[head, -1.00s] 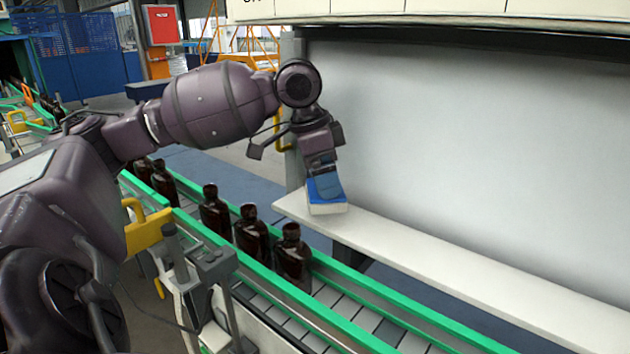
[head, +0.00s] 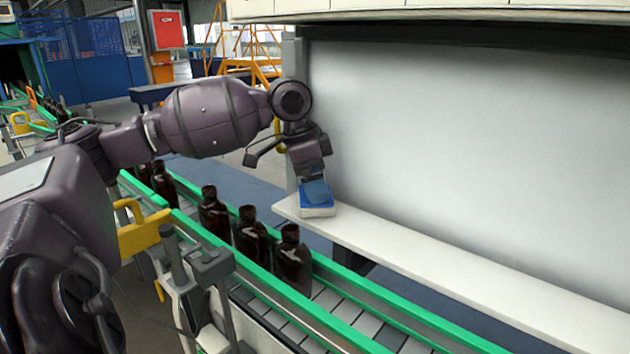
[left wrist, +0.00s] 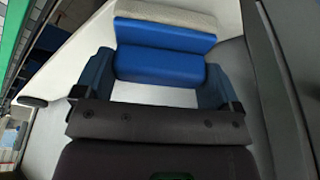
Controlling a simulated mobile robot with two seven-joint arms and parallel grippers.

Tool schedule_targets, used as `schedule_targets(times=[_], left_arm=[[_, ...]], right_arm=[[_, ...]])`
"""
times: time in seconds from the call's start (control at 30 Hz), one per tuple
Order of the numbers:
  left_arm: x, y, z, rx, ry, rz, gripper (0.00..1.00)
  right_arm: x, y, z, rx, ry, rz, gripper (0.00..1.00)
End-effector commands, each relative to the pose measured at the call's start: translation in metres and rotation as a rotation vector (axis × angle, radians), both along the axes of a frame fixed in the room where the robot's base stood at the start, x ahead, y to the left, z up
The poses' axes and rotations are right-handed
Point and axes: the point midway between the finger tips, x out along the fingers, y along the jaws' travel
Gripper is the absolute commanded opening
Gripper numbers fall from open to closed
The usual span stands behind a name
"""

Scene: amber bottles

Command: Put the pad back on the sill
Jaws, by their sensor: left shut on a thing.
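The pad (head: 317,211) has a blue back and a pale underside. It is at the left end of the white sill (head: 430,250), its pale face down at the sill surface; I cannot tell whether it bears its weight there. My left gripper (head: 314,190) is above the pad and shut on its blue grip. In the left wrist view the pad (left wrist: 165,33) shows its blue back and pale edge, with its blue grip between the two fingers (left wrist: 158,72). The white sill also shows there (left wrist: 80,75). My right gripper is not in view.
A conveyor with green rails (head: 350,334) runs in front of the sill. Several amber bottles (head: 250,238) stand on it below my left arm. A large pale panel (head: 470,150) rises behind the sill. The sill is clear to the right of the pad.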

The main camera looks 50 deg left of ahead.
Motion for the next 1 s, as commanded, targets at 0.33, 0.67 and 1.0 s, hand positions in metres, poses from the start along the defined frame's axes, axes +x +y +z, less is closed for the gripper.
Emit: schedule_targets(times=[0.33, 0.67, 1.0], left_arm=[[0.000, 0.000, -0.003, 0.000, 0.000, 0.000, 1.00], [-0.005, 0.004, 0.024, 0.003, -0.005, 0.001, 1.00], [-0.014, 0.011, 0.067, 0.001, -0.003, 0.001, 1.00]], right_arm=[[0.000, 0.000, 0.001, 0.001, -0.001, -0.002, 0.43], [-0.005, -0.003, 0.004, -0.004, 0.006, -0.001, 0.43], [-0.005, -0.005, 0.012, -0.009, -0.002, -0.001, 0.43]])
